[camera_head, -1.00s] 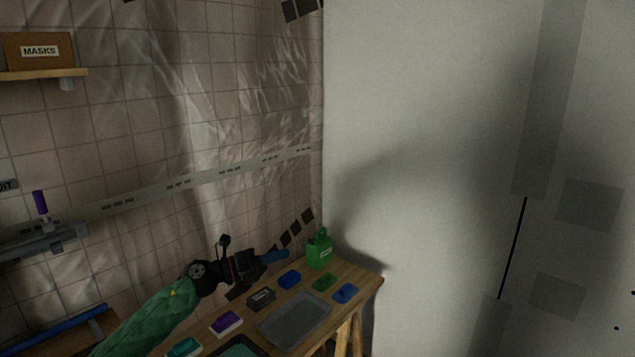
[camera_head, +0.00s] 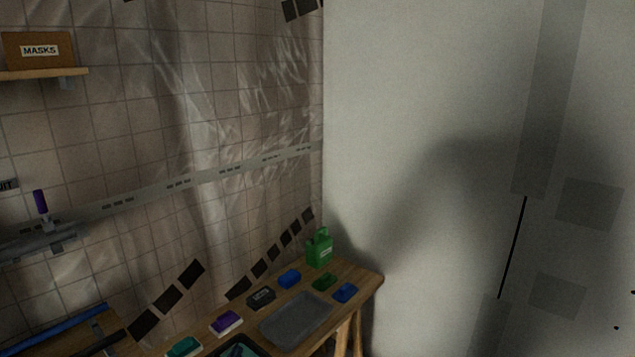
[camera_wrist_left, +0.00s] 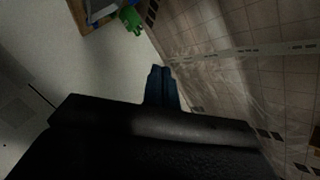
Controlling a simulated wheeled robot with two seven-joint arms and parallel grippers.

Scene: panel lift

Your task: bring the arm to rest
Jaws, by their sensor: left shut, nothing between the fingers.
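My left gripper (camera_wrist_left: 162,88) shows in the left wrist view, its two dark blue fingers side by side and shut with nothing between them. It is in free space, apart from the bench and the walls. In the head view I cannot make it out clearly now. My right gripper is in neither view.
A wooden bench (camera_head: 368,281) holds a green container (camera_head: 319,249), a grey tray (camera_head: 296,320) and several small coloured items. A shelf (camera_head: 42,74) carries a MASKS box (camera_head: 39,50). A tiled wall (camera_head: 130,130) meets a pale panel (camera_head: 420,110) behind the bench.

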